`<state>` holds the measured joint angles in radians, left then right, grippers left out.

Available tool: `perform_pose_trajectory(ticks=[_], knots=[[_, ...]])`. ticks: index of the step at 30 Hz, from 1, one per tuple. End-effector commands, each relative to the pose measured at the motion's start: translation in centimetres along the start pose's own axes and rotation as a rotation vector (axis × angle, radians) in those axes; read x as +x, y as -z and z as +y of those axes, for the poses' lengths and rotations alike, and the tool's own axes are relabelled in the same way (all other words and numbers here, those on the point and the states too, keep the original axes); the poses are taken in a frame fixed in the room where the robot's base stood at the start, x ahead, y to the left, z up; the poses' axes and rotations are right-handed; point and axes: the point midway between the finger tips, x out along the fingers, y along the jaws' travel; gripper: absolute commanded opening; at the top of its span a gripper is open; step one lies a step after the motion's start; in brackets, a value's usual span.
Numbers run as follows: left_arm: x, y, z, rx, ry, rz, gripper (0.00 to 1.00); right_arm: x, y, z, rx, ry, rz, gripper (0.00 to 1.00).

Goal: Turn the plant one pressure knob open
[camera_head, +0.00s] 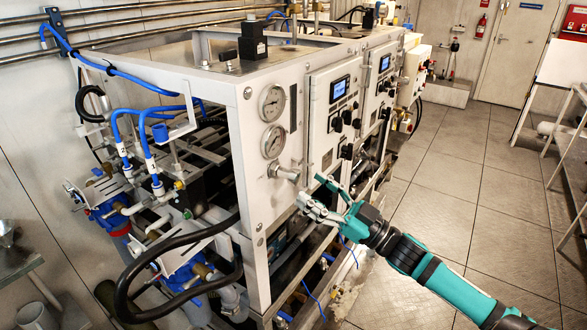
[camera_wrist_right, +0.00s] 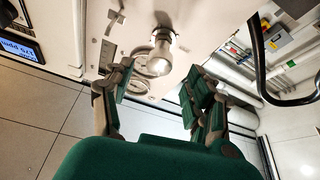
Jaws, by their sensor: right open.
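The pressure knob (camera_head: 283,173) is a silver metal cylinder sticking out of the white front panel (camera_head: 259,200), below two round gauges. In the right wrist view the knob (camera_wrist_right: 162,50) is ahead of my gripper, near the middle between the finger directions. My right gripper (camera_head: 312,195) is open, with green-padded fingers, just right of and slightly below the knob in the head view. In the wrist view its fingers (camera_wrist_right: 156,88) are spread wide and empty, with a gap to the knob. My left gripper is not in view.
The upper gauge (camera_head: 272,103) and lower gauge (camera_head: 274,141) sit above the knob. A control box (camera_head: 334,115) with a lit display and black knobs stands to the right. Blue and black hoses run at the left. Tiled floor (camera_head: 470,190) is open at the right.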

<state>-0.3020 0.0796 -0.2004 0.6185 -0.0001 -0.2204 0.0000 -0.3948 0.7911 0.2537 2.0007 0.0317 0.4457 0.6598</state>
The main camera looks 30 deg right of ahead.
Motion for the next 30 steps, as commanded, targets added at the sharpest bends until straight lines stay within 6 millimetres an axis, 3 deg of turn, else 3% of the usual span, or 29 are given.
perform_pose_trajectory(ticks=[3, 9, 22, 30], knots=[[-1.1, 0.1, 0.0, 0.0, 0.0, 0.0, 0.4, 2.5, 0.4, 0.1, -0.001, -0.001, 0.004, 0.56], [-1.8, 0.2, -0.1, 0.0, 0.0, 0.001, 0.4, 5.0, 0.2, 0.1, 0.0, -0.001, 0.001, 0.56], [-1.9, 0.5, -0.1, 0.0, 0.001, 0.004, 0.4, 5.8, -0.1, 0.0, 0.001, -0.001, -0.001, 0.56], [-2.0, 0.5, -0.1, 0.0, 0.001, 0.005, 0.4, 5.8, -0.1, 0.0, 0.0, -0.001, -0.001, 0.21]])
